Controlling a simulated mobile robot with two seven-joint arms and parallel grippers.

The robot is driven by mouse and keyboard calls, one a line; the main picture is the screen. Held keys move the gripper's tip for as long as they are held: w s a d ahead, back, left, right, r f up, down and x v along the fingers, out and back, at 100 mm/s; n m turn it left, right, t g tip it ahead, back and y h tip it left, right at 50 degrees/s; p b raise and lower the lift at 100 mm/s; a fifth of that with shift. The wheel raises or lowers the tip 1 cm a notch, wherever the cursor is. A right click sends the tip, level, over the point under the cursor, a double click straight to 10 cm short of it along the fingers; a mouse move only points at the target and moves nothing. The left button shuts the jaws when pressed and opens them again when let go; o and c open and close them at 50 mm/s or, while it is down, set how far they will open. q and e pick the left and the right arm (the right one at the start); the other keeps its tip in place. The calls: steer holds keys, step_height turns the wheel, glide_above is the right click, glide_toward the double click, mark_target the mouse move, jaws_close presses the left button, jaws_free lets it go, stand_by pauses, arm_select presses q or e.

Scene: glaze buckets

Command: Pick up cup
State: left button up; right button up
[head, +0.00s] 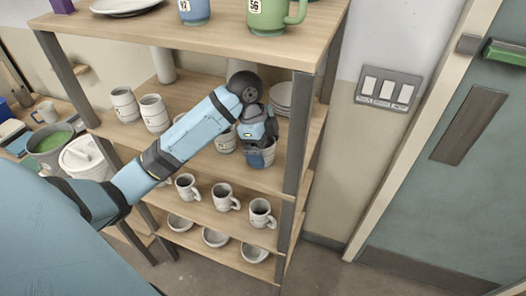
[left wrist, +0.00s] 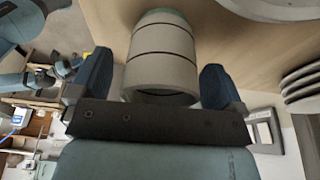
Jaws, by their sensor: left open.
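A light grey cup (left wrist: 162,60) with dark bands stands between the two blue fingers of my left gripper (left wrist: 155,85) in the left wrist view, with gaps visible on both sides. In the head view my left gripper (head: 262,156) is open and points down at the middle shelf, hiding most of this cup. Another banded cup (head: 225,144) stands just left of the gripper. Two more similar cups (head: 124,104) (head: 153,112) stand at the left of that shelf. Blue parts of my right arm seem to show small in the left wrist view; its jaws are unclear.
A stack of plates (head: 281,97) lies behind the gripper, near the shelf's right post (head: 297,135). The upper board (head: 225,38) holds a green mug (head: 270,16) above my arm. Mugs (head: 223,197) and bowls (head: 215,237) stand on the shelves below.

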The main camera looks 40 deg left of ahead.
arm_select(q)
steer(key=shift+d+f, duration=0.1)
steer(key=shift+f, duration=0.35)
steer(key=shift+c, duration=0.2)
steer(key=c, duration=1)
steer(key=shift+c, duration=0.2)
steer(key=shift+r, duration=0.15)
